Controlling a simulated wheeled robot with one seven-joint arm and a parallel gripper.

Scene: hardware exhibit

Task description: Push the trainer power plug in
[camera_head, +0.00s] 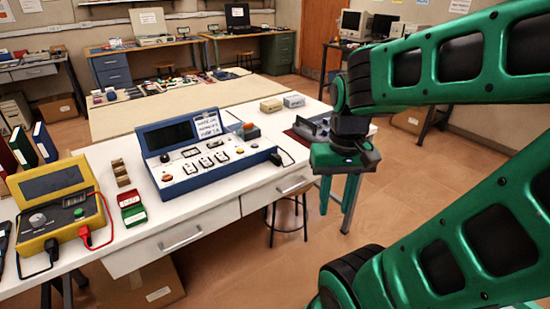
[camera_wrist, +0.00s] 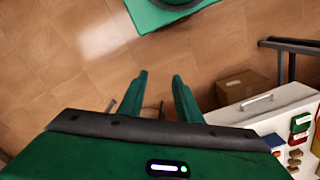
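The blue trainer (camera_head: 205,158) with a dark screen stands on the white workbench. A black plug (camera_head: 276,158) sits at the trainer's right end, with a dark cable looping beside it. How deep the plug sits cannot be told. My gripper (camera_head: 338,204) hangs to the right of the trainer, beyond the bench's right front, fingers pointing down and apart from the plug. In the wrist view my gripper (camera_wrist: 160,82) has its two green fingers spread, with floor showing between them and nothing held. The plug cannot be made out in the wrist view.
A yellow meter (camera_head: 62,212) with red and black leads stands left on the white bench (camera_head: 215,208). Red and green boxes (camera_head: 131,208) lie between it and the trainer. A stool (camera_head: 287,222) stands below the bench. Floor is open to the right.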

